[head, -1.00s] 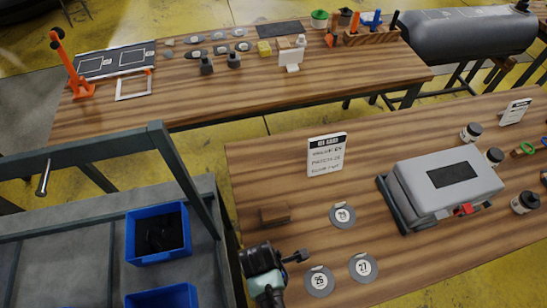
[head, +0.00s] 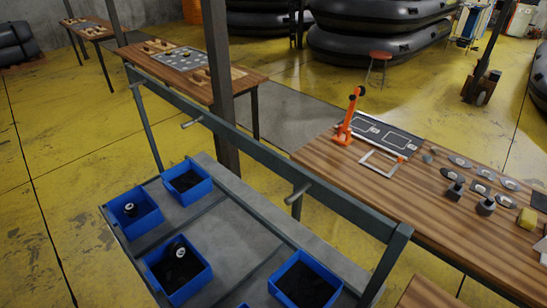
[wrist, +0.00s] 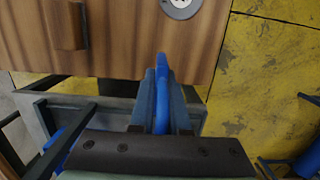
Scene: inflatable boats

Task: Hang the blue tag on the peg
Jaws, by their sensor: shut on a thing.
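My gripper (wrist: 164,88) shows only in the wrist view, its dark fingers shut on a thin blue thing, the blue tag (wrist: 162,62), seen edge-on. The tag's tip sticks out past the fingertips; any hole or print on it is hidden. In the head view two metal pegs stick out from the dark rail of a rack: one peg (head: 192,122) toward the left and another peg (head: 298,195) nearer the middle. Both look bare. My gripper and the tag are not in the head view.
Blue bins (head: 187,180) stand on the grey rack shelf (head: 225,215) below the rail. A dark post (head: 222,80) rises behind the rail. A wooden bench (head: 440,235) with an orange stand (head: 349,120) is at right. Yellow floor (head: 60,190) is clear at left.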

